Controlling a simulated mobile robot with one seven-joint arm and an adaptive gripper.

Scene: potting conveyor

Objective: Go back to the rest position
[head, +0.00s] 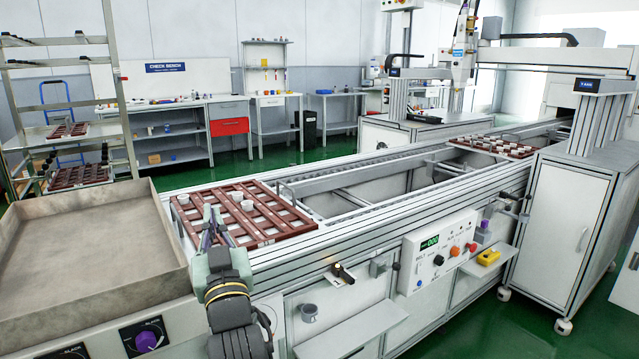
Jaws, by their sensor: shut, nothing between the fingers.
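My gripper (211,232) is in the lower left of the head view, fingers together and empty. It is at the near left edge of a brown slotted tray (272,236) on the conveyor. Several small white cups sit in the tray near the fingertips, including a white cup (247,205). I cannot tell whether the fingertips touch the tray or a cup. My arm rises from the bottom edge of the picture below the gripper.
A grey open bin (178,228) stands close left of my gripper. The conveyor rail (370,222) runs to the back right, with a second brown tray (520,152) on it. A control panel (440,252) with buttons faces the front. Green floor is free at lower right.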

